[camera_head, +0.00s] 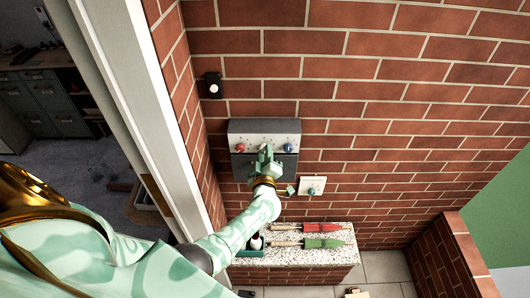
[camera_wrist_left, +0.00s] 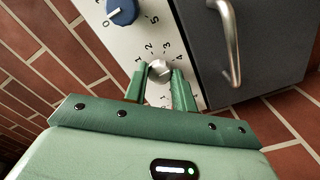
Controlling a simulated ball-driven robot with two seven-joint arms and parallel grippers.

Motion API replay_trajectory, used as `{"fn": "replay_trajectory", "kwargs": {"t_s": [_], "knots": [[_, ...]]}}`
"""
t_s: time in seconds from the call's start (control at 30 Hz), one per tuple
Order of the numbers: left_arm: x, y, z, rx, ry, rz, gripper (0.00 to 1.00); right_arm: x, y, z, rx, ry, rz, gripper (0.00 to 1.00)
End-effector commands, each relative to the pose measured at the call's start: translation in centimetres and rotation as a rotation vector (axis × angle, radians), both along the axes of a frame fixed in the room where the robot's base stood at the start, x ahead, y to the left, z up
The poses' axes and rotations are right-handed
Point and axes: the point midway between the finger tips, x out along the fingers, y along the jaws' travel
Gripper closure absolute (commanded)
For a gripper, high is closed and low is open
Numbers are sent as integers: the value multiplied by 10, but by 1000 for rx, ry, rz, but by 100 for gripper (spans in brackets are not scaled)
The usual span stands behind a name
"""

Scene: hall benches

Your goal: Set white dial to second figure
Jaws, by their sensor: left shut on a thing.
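The white dial (camera_wrist_left: 158,72) sits on the pale face of a control box (camera_head: 285,126), with printed figures around it. In the left wrist view, the figures 1, 2, 3 and 4 run along its upper side. I cannot read which figure the dial points at. My left gripper (camera_head: 266,152) is at the front of the box. In the left wrist view its green fingers (camera_wrist_left: 160,78) are shut on the white dial, one on each side. In the head view the gripper hides the dial. My right gripper is not in view.
A blue dial (camera_wrist_left: 122,12) and a red dial (camera_head: 240,147) flank the white one. A dark door with a metal handle (camera_wrist_left: 230,45) is close by. A white wall plate (camera_head: 312,186) is right of the box. Red (camera_head: 325,228) and green (camera_head: 323,243) tools lie on the speckled ledge below.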

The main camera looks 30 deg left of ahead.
Motion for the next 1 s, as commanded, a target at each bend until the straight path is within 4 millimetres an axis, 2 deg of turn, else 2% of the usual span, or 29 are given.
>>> {"fn": "replay_trajectory", "kwargs": {"t_s": [0.3, 0.77, 0.8, 0.83, 1.0], "knots": [[2, 1, 4, 78, 37, 4, 96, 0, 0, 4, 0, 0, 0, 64], [2, 2, 5, 86, 39, 4, 96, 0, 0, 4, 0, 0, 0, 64], [2, 2, 5, 86, 39, 4, 63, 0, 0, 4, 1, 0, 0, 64], [2, 2, 5, 86, 39, 4, 54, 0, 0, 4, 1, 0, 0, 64], [1, 1, 3, 85, 43, 3, 52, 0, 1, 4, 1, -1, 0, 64]]}}
